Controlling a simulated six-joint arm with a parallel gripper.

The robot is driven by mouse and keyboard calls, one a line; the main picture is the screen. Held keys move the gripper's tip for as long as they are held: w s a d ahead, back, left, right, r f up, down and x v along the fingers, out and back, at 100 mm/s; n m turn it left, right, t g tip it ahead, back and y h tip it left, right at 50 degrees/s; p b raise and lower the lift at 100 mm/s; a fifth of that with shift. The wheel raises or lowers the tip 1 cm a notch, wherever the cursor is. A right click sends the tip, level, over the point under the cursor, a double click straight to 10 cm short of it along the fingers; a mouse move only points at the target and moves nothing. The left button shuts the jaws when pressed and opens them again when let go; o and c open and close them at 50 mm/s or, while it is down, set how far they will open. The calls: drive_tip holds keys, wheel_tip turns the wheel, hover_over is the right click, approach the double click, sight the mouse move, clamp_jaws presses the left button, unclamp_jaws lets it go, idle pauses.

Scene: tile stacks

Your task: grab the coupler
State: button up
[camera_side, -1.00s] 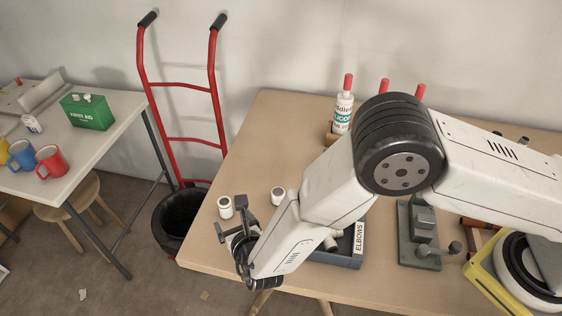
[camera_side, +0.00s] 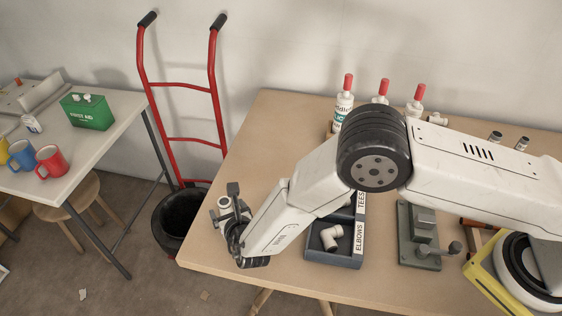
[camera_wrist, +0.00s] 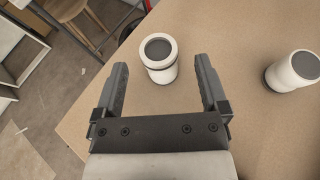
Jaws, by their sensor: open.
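A white coupler (camera_wrist: 159,56) with a dark band and a dark round opening stands on the table. In the wrist view its near part lies between the tips of my gripper (camera_wrist: 160,70), with a gap on each side. My gripper is open and empty. In the side view the coupler (camera_side: 225,205) shows between the fingers of my gripper (camera_side: 224,201) near the table's left edge. A second white coupler-like fitting (camera_wrist: 294,70) is at the right of the wrist view; my arm hides most or all of it in the side view.
A grey bin (camera_side: 334,263) labelled ELBOWS and TEES holds white fittings to the right of my forearm. A grey fixture (camera_side: 418,237) stands farther right. Bottles with red caps (camera_side: 415,105) stand at the back. The wooden table (camera_side: 262,135) is bare behind my gripper.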

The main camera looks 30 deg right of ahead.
drive_tip(key=shift+w+d+f, duration=0.1)
drive_tip(key=shift+w+f, duration=0.15)
drive_tip(key=shift+w, duration=0.4)
clamp_jaws()
drive_tip(key=shift+r, duration=0.15)
drive_tip(key=shift+r, duration=0.7)
drive_tip(key=s+d+r, duration=0.6)
drive_tip(key=s+r, duration=0.5)
drive_tip(key=s, duration=0.1)
drive_tip(key=shift+s+d+r, duration=0.15)
drive_tip(key=shift+s+d, duration=0.05)
